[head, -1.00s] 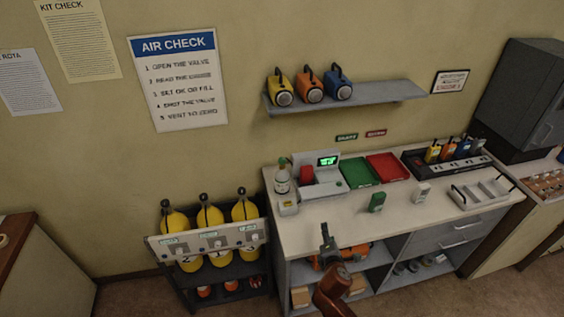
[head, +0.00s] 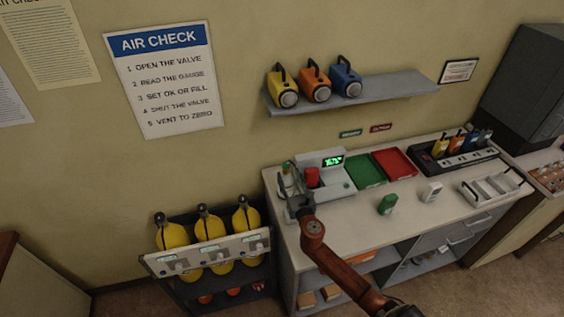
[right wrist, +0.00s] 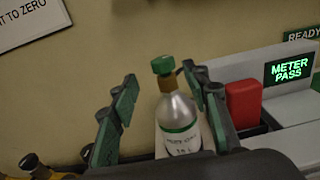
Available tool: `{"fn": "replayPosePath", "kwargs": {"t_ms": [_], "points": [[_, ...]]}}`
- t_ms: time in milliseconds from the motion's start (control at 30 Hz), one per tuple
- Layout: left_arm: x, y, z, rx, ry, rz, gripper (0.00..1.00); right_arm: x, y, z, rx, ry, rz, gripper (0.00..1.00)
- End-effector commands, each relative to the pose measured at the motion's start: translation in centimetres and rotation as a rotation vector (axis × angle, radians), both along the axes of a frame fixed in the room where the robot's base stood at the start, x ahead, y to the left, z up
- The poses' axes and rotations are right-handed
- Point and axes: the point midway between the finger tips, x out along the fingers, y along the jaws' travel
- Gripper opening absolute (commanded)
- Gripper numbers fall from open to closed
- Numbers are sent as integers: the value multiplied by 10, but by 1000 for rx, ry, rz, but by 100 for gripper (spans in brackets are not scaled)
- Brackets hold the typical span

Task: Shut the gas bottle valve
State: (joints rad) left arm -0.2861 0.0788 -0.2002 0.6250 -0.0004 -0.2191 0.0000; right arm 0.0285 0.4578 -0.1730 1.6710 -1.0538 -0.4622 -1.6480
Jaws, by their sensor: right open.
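The gas bottle (right wrist: 178,112) is a small silver cylinder with a green band and label, a brass neck and a green valve knob (right wrist: 163,65) on top. It stands upright at the left end of the bench, beside the meter station. In the head view it is mostly hidden behind my right gripper (head: 298,195). In the right wrist view my right gripper (right wrist: 166,88) is open, one finger on each side of the bottle's upper part and neck. No contact shows, and I cannot tell how far the fingertips reach around it. My left gripper is not in view.
A red block (right wrist: 243,102) and the meter display reading METER PASS (right wrist: 289,68) are close right of the bottle. Green (head: 367,171) and red (head: 394,163) trays lie farther right. A rack of yellow cylinders (head: 207,250) stands left of the bench.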

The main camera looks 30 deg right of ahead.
Motion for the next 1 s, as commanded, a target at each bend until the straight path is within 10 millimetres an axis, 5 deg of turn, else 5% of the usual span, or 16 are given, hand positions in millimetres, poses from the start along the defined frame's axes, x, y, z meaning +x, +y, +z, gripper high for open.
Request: {"fn": "replayPosePath", "kwargs": {"t_ms": [300,800,1000], "points": [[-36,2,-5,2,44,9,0,46,-17,0,5,-1,-9,43],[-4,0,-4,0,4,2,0,65,-19,0,7,-1,-4,43],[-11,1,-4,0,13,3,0,65,-18,0,7,-1,-4,29]]}}
